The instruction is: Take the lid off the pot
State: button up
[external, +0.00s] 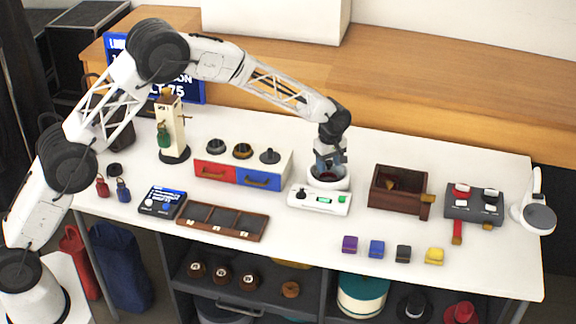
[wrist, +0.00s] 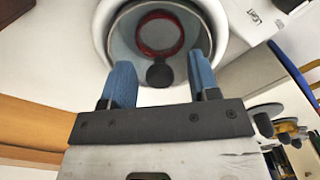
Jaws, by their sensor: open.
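The white pot (external: 328,183) stands near the middle of the table; its round white rim (wrist: 103,30) fills the top of the wrist view. A greyish, seemingly see-through lid (wrist: 190,52) appears to cover it, with a dark round knob (wrist: 160,75). A red ring (wrist: 160,35) shows within the rim, apparently through the lid. My gripper (external: 328,168) is open, pointing down over the pot. In the wrist view, its blue fingers (wrist: 161,72) are on either side of the knob with gaps. Whether the fingertips reach the knob's height is hard to tell.
A white device (external: 318,200) with a green display stands close in front of the pot. A drawer unit (external: 285,163) with dark knobs on top is to the left, a brown box (external: 400,190) to the right. Small coloured blocks (external: 376,248) lie at the front edge.

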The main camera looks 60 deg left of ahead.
aim_at(328, 162)
dwell(0.3)
jog(key=c, duration=1)
jog(key=shift+r, duration=0.15)
jog(key=shift+r, duration=1.75)
jog(key=s, duration=1)
jog(key=s+r, duration=0.1)
jog(key=s, duration=0.5)
jog(key=shift+d+r, duration=0.1)
jog(key=shift+d, duration=0.1)
